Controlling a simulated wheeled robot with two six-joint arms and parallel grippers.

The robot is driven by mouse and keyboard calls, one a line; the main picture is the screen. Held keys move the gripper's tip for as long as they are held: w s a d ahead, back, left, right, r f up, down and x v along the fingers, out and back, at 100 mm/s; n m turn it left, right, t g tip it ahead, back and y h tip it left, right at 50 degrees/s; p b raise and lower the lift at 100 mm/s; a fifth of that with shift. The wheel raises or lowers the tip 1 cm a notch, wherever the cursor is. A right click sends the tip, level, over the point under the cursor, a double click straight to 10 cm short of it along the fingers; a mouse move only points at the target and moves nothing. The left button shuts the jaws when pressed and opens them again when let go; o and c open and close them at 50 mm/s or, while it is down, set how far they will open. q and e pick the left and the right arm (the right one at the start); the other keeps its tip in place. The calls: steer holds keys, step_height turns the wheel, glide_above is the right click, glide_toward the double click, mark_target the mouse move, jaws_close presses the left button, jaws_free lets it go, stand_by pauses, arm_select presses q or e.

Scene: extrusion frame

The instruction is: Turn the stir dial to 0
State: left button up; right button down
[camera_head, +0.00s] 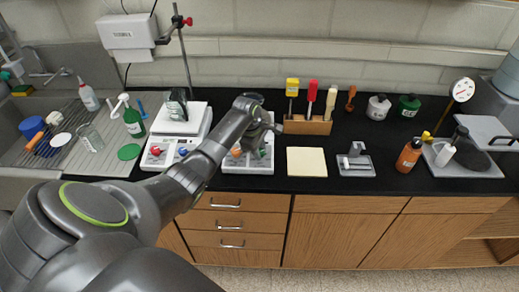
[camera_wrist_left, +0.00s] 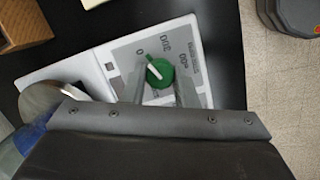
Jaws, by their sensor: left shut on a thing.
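The stirrer plate my left arm reaches (camera_head: 258,168) is a white unit on the black bench, partly hidden by the arm. Its sloped front panel (camera_wrist_left: 127,55) fills the middle of the left wrist view. A round green dial (camera_wrist_left: 159,73) with a white pointer line sits on that panel, with a 0 and larger numbers printed around it. The pointer slants to the upper left, roughly toward the 0. My left gripper (camera_wrist_left: 163,86) is shut on the green dial, one finger on each side. In the head view the left gripper (camera_head: 258,140) is over this unit. My right gripper is not in view.
A second white stirrer plate (camera_head: 180,130) with red and blue dials stands to the left. A wooden rack (camera_head: 305,126) holds tools behind and right. A pale yellow pad (camera_head: 306,162) and a grey tray (camera_head: 355,166) lie to the right. Bottles stand near the sink.

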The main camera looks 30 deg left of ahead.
arm_select(q)
steer(key=shift+n, duration=0.6)
steer(key=o, duration=1)
steer(key=b+v, duration=0.1)
steer(key=v, duration=0.4)
steer(key=b+v, duration=0.1)
steer(key=v, duration=0.5)
steer(key=b+v, duration=0.1)
steer(key=v, duration=0.5)
steer(key=shift+s+r+b, duration=0.15)
steer(key=shift+s+b, duration=0.2)
steer(key=shift+b, duration=0.05)
